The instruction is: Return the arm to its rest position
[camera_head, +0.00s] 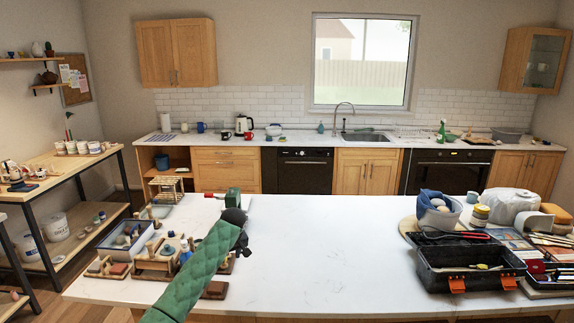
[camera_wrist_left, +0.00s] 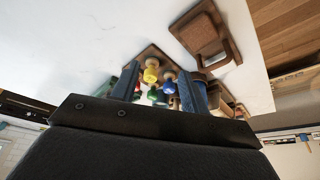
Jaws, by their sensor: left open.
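My left arm, in a green sleeve (camera_head: 200,268), reaches in from the bottom left of the head view over the white worktop (camera_head: 330,255). My left gripper (camera_head: 242,243) is a dark shape at its end, over the worktop just right of the pottery tools. In the left wrist view, the two fingers of the left gripper (camera_wrist_left: 162,84) stand apart with nothing held between them. Beyond them is a wooden holder with coloured knobs, including a yellow knob (camera_wrist_left: 151,72). The arm hides part of the tools. My right gripper is not in view.
Wooden tool holders (camera_head: 152,262) and a grey tray (camera_head: 128,238) crowd the worktop's left end. A green-and-red tool (camera_head: 232,198) lies at the back. The worktop's middle is clear.

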